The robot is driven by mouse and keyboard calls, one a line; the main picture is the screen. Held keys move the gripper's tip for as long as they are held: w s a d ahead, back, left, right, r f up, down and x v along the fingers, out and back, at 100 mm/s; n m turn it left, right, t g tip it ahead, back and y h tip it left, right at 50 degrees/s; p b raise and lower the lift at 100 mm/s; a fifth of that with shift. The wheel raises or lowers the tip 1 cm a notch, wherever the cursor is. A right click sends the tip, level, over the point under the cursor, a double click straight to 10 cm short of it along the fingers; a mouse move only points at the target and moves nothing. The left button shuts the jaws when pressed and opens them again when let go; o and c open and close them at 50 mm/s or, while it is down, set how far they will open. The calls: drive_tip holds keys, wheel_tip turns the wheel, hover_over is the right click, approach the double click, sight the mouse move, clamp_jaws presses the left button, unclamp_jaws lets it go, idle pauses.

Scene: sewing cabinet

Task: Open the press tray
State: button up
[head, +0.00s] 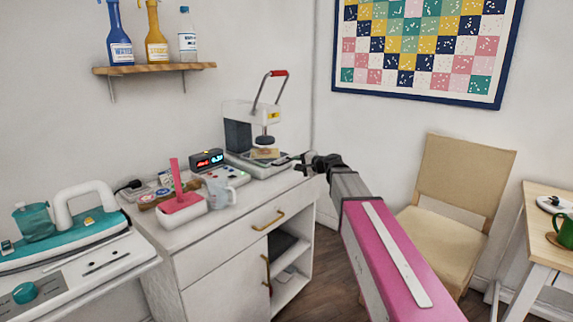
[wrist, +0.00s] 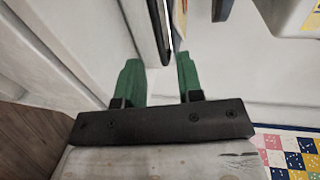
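The white press (head: 243,118) with a red-tipped lever stands at the back of the cabinet top. Its tray (head: 272,169) is low at the base, under the dark press head, and looks pushed in. A brownish piece (head: 265,153) lies below the head. My gripper (head: 299,163) is at the right front of the press, close to the tray's front. In the wrist view the green fingers (wrist: 159,62) are apart, with a dark bar (wrist: 153,25), apparently the tray handle, reaching toward the gap between their tips. Contact cannot be told.
The cabinet (head: 225,255) has brass handles. A chair (head: 452,210) is at right.

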drive_tip(key=x, duration=0.6)
drive_tip(key=shift+w+a, duration=0.15)
drive_tip(key=shift+a, duration=0.1)
clamp_jaws()
